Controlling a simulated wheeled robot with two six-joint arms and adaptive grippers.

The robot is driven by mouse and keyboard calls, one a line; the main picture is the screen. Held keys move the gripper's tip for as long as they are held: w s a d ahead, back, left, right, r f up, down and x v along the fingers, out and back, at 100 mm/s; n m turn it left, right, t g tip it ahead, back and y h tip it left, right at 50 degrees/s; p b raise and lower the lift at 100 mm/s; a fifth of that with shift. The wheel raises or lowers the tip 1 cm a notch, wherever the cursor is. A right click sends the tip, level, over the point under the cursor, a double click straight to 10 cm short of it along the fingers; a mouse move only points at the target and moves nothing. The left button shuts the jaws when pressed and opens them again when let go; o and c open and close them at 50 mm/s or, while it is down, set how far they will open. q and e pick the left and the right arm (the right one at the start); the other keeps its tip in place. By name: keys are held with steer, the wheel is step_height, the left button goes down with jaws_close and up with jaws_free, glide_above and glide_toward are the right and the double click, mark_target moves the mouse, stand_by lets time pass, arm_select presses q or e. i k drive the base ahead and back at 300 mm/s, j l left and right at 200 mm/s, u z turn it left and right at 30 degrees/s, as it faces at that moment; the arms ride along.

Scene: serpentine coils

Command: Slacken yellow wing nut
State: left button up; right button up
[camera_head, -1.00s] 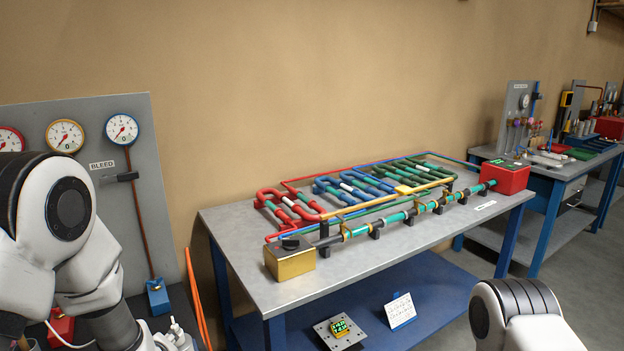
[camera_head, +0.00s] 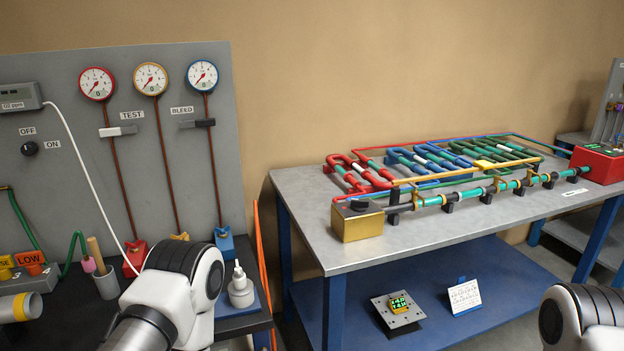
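I cannot make out a yellow wing nut for certain at this size. Several small yellow clamp-like fittings (camera_head: 419,201) sit along the teal pipe (camera_head: 470,194) at the front of the coil assembly on the grey bench. A yellow block (camera_head: 357,226) stands at the pipe's left end and a red box (camera_head: 598,164) at its right end. My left arm shows at the bottom left, in front of the gauge panel, and my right arm at the bottom right corner. Neither gripper is in the frame.
A grey panel (camera_head: 60,170) with red, yellow and blue gauges stands at the left, above a dark bench. A white bottle (camera_head: 240,287) stands at its edge. The grey bench top (camera_head: 310,190) has bare room at its left. Its blue lower shelf holds a small display and a card.

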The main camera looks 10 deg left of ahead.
mark_target(179, 237)
steer(key=u, duration=1.15)
